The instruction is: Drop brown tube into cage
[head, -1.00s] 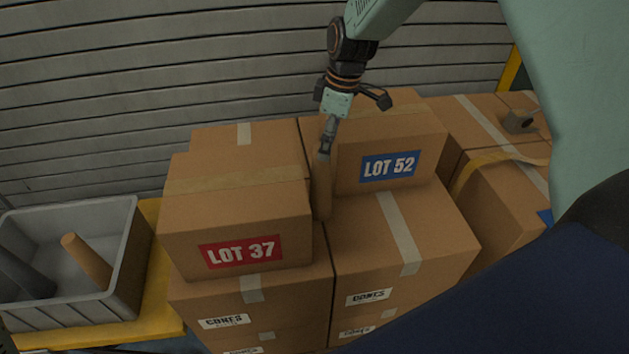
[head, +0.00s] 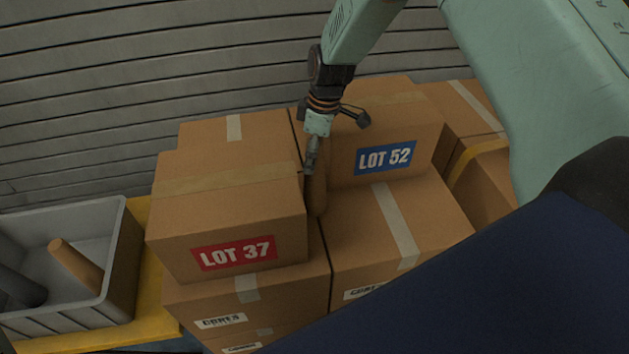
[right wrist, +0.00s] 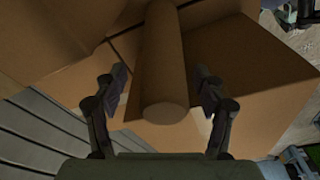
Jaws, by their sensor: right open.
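A brown tube (head: 318,192) stands upright in the gap between the LOT 37 box (head: 228,228) and the LOT 52 box (head: 385,145). My right gripper (head: 312,160) reaches down from above at the tube's upper end. In the right wrist view the brown tube (right wrist: 163,65) lies between the two spread fingers of the right gripper (right wrist: 163,85), with a gap to the finger on each side. I see no cage in these views.
A grey bin (head: 118,262) at the left holds another brown tube (head: 75,265) and a dark tube (head: 18,287). It stands on a yellow surface (head: 150,325). Stacked cartons fill the middle, with a slatted wall (head: 130,70) behind. My arm covers the right side.

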